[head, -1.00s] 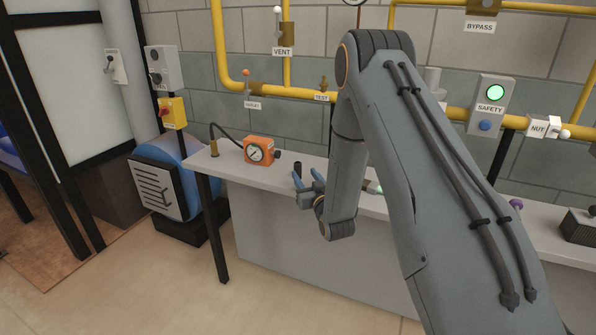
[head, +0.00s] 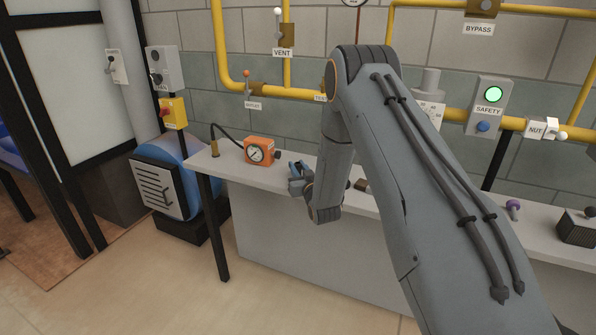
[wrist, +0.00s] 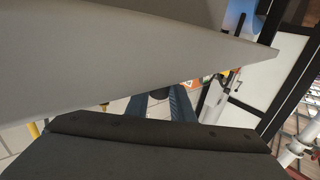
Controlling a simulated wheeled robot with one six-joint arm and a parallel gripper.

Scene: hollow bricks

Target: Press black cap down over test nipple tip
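My gripper (head: 297,166) is low over the bench top, to the right of the orange gauge. Its blue fingers are close together. In the wrist view a black cap (wrist: 158,95) fills the gap between the fingertips (wrist: 160,98), and the gripper looks shut on it. The cap cannot be made out in the head view, and whether it touches the bench is unclear. The test nipple is hidden behind my arm in the head view. Only part of its label (head: 320,98) shows at the arm's left edge.
The orange gauge box (head: 262,151) with a black hose stands left of my gripper on the grey bench (head: 228,169). Yellow pipes (head: 290,92) run along the wall behind. A purple knob (head: 513,206) and a dark block (head: 577,228) are farther right.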

